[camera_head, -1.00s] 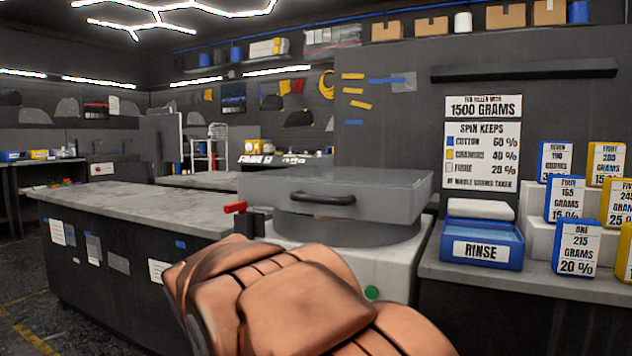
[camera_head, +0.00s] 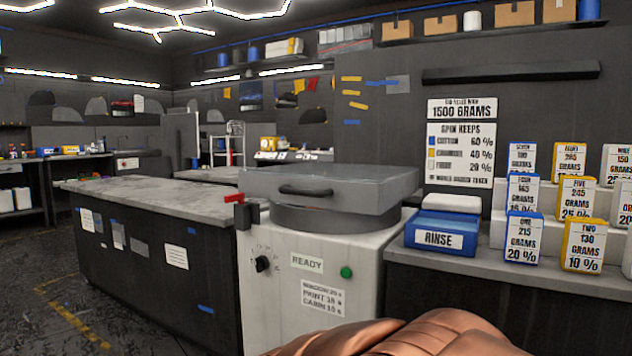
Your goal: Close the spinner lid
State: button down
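The spinner lid (camera_head: 370,182) is a wide grey, partly see-through cover with a dark bar handle (camera_head: 306,191) on its front. It lies level over the round grey drum (camera_head: 335,218) of the spinner (camera_head: 270,295); I cannot tell whether it is latched. The white spinner body has a READY label, a black knob (camera_head: 262,263) and a green button (camera_head: 346,272). A red-tipped latch piece (camera_head: 234,197) stands at the left front corner. My gripper is out of view; only my copper-coloured arm shows at the bottom right, apart from the lid.
A marble-topped counter (camera_head: 150,199) stands to the left. A shelf on the right holds a blue RINSE tub (camera_head: 438,241) and several blue and yellow gram-labelled containers (camera_head: 521,238). A wall sign (camera_head: 460,157) hangs behind. Open floor (camera_head: 60,290) lies at the lower left.

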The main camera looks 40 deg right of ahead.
aim_at(292, 184)
jog(key=z, duration=0.75)
jog(key=i, duration=1.3)
jog(key=u, duration=0.4)
